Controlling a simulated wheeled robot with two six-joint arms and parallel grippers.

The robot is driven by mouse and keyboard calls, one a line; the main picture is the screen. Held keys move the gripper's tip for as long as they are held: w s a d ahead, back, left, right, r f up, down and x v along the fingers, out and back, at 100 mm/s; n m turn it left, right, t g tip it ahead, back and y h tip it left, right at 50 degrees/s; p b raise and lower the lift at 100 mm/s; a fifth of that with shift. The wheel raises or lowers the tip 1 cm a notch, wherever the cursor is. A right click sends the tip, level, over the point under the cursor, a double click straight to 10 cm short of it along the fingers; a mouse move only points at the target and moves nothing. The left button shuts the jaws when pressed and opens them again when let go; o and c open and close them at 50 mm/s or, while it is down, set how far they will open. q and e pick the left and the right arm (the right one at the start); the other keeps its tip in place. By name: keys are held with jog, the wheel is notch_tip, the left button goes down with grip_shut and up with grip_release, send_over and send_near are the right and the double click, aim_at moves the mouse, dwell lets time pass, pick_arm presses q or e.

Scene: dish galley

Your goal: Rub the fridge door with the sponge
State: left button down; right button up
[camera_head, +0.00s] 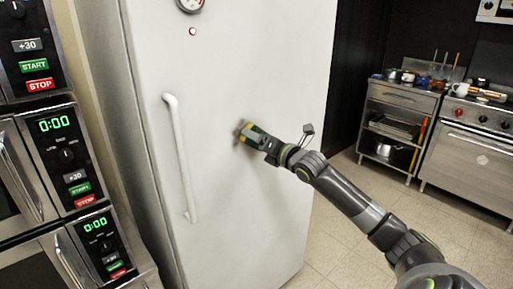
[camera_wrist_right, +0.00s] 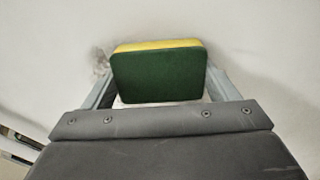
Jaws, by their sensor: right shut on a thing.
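The fridge door (camera_head: 240,60) is a tall white panel in the middle of the head view, with a white vertical handle (camera_head: 178,155) on its left side. My right gripper (camera_head: 252,138) is in front of the door, right of the handle, and is shut on a green and yellow sponge (camera_head: 246,133). In the right wrist view the sponge (camera_wrist_right: 160,75) sits between the two fingers, green side towards the camera. The white door surface (camera_wrist_right: 250,35) lies right behind it; I cannot tell whether the sponge touches it. A greyish smudge (camera_wrist_right: 98,60) shows beside the left finger. My left gripper is not in view.
Stacked ovens (camera_head: 65,150) with lit displays stand close at the left. A steel shelf unit (camera_head: 396,125) with pots and a stove (camera_head: 470,150) stand at the back right. The tiled floor (camera_head: 345,225) right of the fridge is clear.

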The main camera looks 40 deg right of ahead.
aim_at(260, 130)
jog(key=shift+s+a+r+p, duration=0.1)
jog(key=shift+a+r+p, duration=0.25)
jog(key=shift+a, duration=0.5)
jog(key=shift+s+a+r+p, duration=0.1)
jog(key=shift+a+r+p, duration=0.15)
jog(key=shift+a, duration=0.65)
jog(key=shift+a+r+p, duration=0.25)
jog(key=shift+a+p, duration=0.15)
jog(key=shift+a, duration=0.45)
jog(key=shift+s+a, duration=0.1)
jog(key=shift+a, duration=1.1)
jog(key=shift+r+p, duration=0.75)
jog(key=shift+r, duration=0.05)
jog(key=shift+d, duration=0.65)
jog(key=d+b, duration=0.1)
jog(key=d, duration=0.1)
jog(key=d+b, duration=0.1)
jog(key=d, duration=0.1)
jog(key=d+b, duration=0.1)
jog(key=d, duration=0.1)
jog(key=shift+w+d+f, duration=0.15)
jog(key=shift+w+d, duration=0.1)
jog(key=shift+w, duration=0.05)
